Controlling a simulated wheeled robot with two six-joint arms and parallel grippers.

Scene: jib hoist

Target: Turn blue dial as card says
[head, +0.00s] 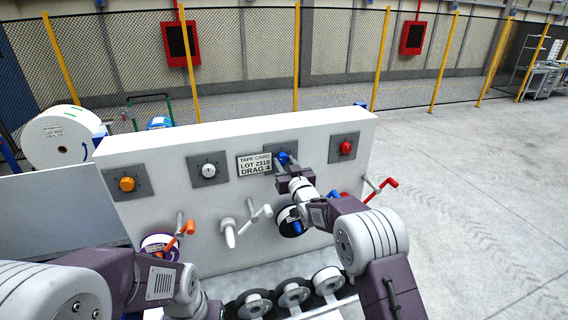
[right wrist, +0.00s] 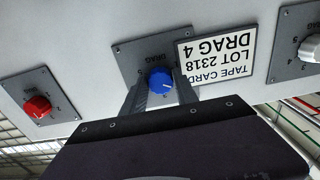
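The blue dial (head: 283,157) sits on a grey square plate on the white panel, right of the card. My right gripper (head: 288,168) is at the dial and partly covers it in the head view. In the right wrist view the dial (right wrist: 160,82) shows between the two fingertips, with a small gap on each side. Its pointer setting is too small to read. The card (head: 254,164) reads TAPE CARD, LOT 2318, DRAG 4; it is upside down in the right wrist view (right wrist: 217,50). My left gripper (head: 207,308) is low at the left; its fingers are hidden.
Orange (head: 127,184), white (head: 208,170) and red (head: 346,147) dials sit on the same panel (head: 170,160). Cranks with orange, white and red (head: 382,190) handles stick out below. Several tape rolls (head: 293,293) lie at the panel's foot. Floor at the right is clear.

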